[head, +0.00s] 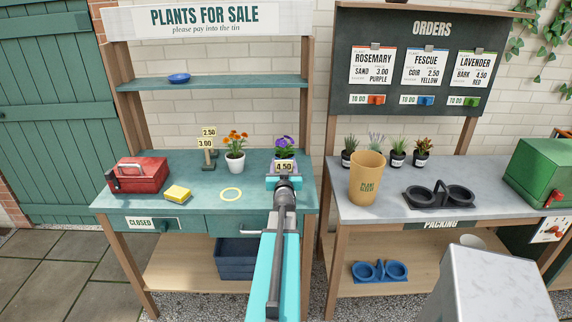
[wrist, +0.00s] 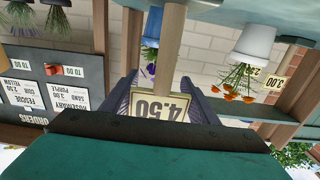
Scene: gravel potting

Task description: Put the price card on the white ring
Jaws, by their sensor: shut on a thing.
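The price card (head: 284,167), cream with "4.50" on it, is held in my gripper (head: 284,178), in front of the purple-flowered pot. In the wrist view the card (wrist: 160,106) shows upside down between the two dark fingers of my gripper (wrist: 162,95). A pale post runs from the card between the fingers. The white ring is a pale, yellowish-looking ring (head: 231,194) flat on the green table, left of my gripper. Nothing stands on it. The card is apart from the ring.
Near the ring are a yellow sponge (head: 178,193), a red toolbox (head: 138,175) and an orange-flowered pot (head: 235,160). Cards reading 3.00 (head: 206,144) and 2.50 (head: 209,132) stand behind. The purple-flowered pot (head: 284,147) is close behind my gripper.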

